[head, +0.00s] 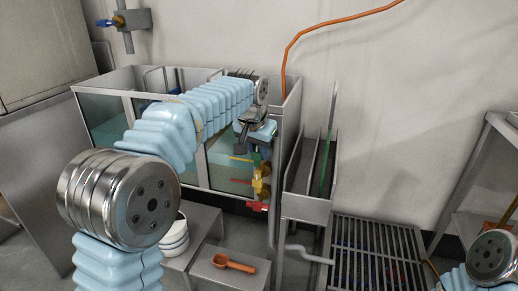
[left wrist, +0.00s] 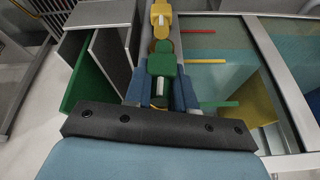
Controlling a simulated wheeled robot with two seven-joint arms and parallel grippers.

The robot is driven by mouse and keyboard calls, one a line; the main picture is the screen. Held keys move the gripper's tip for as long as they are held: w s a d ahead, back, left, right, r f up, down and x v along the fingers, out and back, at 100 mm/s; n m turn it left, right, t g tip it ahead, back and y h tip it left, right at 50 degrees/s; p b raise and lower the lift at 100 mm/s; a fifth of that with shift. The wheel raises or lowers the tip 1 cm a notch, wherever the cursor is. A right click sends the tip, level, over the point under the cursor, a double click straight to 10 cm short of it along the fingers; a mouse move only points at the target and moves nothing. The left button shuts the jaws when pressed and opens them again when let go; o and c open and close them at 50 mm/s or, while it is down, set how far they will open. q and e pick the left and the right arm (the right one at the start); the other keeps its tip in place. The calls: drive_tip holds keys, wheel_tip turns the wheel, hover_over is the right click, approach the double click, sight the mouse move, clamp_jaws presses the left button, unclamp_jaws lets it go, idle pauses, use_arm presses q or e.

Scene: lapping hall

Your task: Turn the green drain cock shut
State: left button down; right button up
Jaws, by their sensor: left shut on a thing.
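The green drain cock (head: 257,158) is the top one of a column of cocks on the tank's right front corner. In the left wrist view the green cock (left wrist: 161,66) lies between the two blue fingers of my left gripper (left wrist: 161,88), which is shut on it. In the head view the left gripper (head: 255,147) comes down on the cock from above and partly hides it. A yellow cock (head: 262,186) and a red cock (head: 257,206) sit below. My right gripper is out of view; only part of that arm shows at the lower right.
The glass-fronted tank (head: 196,177) stands left of the cocks. A narrow grey rack (head: 305,206) with a green sheet stands close on the right. An orange ladle (head: 233,262) and a white bucket (head: 174,236) are below. A floor grate (head: 375,250) lies at right.

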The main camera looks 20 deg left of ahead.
use_arm(q)
drive_tip(key=shift+d+y+p, duration=0.15)
drive_tip(key=shift+y+p, duration=0.35)
drive_tip(key=shift+y, duration=0.5)
drive_tip(key=shift+d+m+y, duration=0.1)
drive_tip(key=shift+m+y, duration=0.3)
drive_tip(key=shift+y, duration=0.4)
drive_tip(key=m+t+y+b, duration=0.1)
drive_tip(key=y, duration=0.3)
drive_tip(key=f+m+y+b, duration=0.1)
drive_tip(key=y, duration=0.3)
drive_tip(key=m+t+y+b, duration=0.1)
drive_tip(key=y, duration=0.3)
drive_tip(key=shift+d+f+t, duration=0.15)
drive_tip(key=shift+d+t, duration=0.1)
drive_tip(key=shift+t, duration=0.05)
drive_tip(key=c, duration=1)
unclamp_jaws()
drive_tip(key=shift+c, duration=0.2)
